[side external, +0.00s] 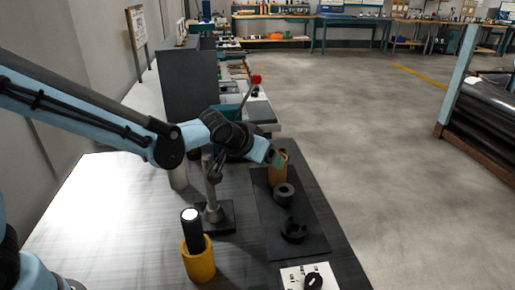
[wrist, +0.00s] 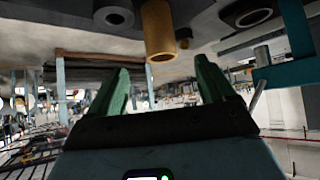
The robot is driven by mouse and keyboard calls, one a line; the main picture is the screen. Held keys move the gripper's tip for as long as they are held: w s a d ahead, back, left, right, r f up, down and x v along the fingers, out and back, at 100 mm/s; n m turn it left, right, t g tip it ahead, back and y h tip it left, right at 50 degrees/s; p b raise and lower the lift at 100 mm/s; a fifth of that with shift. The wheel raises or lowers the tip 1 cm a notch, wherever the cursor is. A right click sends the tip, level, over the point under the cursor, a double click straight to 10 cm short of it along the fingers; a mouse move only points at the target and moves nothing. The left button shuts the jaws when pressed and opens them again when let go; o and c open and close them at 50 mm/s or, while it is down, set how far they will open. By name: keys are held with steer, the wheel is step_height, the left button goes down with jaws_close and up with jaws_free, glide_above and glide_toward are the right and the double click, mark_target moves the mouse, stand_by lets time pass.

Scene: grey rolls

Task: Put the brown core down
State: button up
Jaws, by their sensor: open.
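The brown core (side external: 280,168) is a tan tube standing upright on the dark mat (side external: 312,215) in the side view. My gripper (side external: 277,158) is beside its upper part, partly in front of it. In the wrist view, which looks upside down, the brown core (wrist: 158,30) juts from the top edge, with its open end facing down in the picture. The green fingers of my gripper (wrist: 161,66) are spread wide with nothing held between them. The core appears between and beyond the fingertips. I cannot tell whether a finger touches it.
A grey roll (side external: 284,195) and a black notched ring (side external: 293,231) lie on the mat nearer the camera. A metal post (side external: 212,190) on a black base stands left of the mat. A yellow cup (side external: 198,263) holds a black roll (side external: 192,232). A white panel (side external: 309,278) is at front.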

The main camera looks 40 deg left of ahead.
steer(key=s+a+r+g, duration=0.1)
steer(key=s+a, duration=0.3)
steer(key=s, duration=0.6)
steer(key=s+a+r+g, duration=0.1)
steer(key=s+a, duration=0.4)
steer(key=s, duration=0.5)
steer(key=shift+s+r, duration=0.25)
steer(key=shift+s, duration=0.1)
stand_by(0.4)
